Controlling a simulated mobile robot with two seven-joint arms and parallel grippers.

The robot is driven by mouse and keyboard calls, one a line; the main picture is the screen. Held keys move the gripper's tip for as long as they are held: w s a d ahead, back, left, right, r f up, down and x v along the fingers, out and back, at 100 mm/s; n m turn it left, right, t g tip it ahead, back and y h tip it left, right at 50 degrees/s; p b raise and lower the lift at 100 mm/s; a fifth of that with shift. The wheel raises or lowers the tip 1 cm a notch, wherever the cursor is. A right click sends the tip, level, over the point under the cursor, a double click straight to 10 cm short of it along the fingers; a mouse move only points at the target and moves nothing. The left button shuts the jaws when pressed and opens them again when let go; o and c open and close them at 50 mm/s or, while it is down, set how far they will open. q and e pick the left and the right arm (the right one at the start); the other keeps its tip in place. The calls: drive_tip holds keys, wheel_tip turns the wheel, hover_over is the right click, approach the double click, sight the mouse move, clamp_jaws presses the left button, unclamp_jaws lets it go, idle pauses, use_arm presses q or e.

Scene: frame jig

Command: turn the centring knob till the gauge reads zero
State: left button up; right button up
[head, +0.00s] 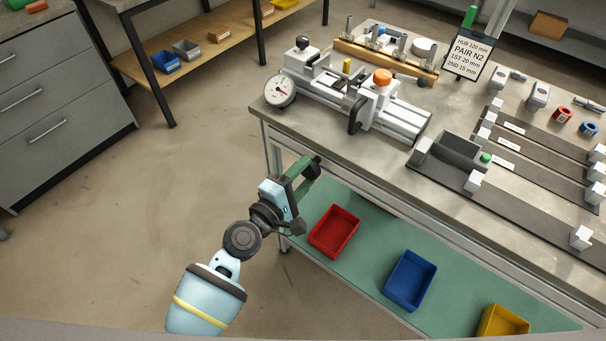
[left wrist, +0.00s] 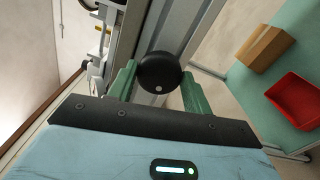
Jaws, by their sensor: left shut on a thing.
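The black round knob (left wrist: 160,72) with a pale dot sits between the two green fingers of my left gripper (left wrist: 158,88) in the left wrist view. The gripper is shut on it. In the head view my left gripper (head: 307,177) is at the bench's front left corner, below the top, and the knob is not clear to see there. The round white dial gauge (head: 279,92) is on the left end of the grey jig (head: 400,118) on the bench. Its needle is too small to read. My right gripper is out of view.
The bench top (head: 375,160) also holds a sign (head: 468,56) and dark rails with white blocks (head: 530,150). On the green lower shelf (head: 375,258) are a red bin (head: 334,231), a blue bin (head: 408,279) and a yellow bin (head: 502,322). The floor to the left is clear.

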use_arm(q)
drive_tip(key=o, duration=1)
drive_tip(key=shift+c, duration=0.2)
drive_tip(key=shift+s+a, duration=0.1)
drive_tip(key=v, duration=0.7)
drive_tip(key=shift+s, duration=0.25)
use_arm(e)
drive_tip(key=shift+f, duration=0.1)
use_arm(q)
drive_tip(key=shift+a, duration=0.15)
drive_tip(key=s+a+f+m+g+y+p, duration=0.2)
drive_tip(key=s+a+m, duration=0.3)
drive_tip(key=s, duration=0.5)
drive_tip(key=s+a+f+m+g+y+p, duration=0.2)
drive_tip(key=s+a+f+m, duration=0.3)
drive_tip(key=s, duration=0.5)
drive_tip(key=s+a+f+m+g+y+p, duration=0.1)
drive_tip(key=s+a+f+m+y+p, duration=0.3)
drive_tip(key=s, duration=0.6)
drive_tip(key=shift+a+f+m+g+y, duration=0.2)
drive_tip(key=shift+a+m+g+y, duration=0.1)
drive_tip(key=shift+a+m+g, duration=0.1)
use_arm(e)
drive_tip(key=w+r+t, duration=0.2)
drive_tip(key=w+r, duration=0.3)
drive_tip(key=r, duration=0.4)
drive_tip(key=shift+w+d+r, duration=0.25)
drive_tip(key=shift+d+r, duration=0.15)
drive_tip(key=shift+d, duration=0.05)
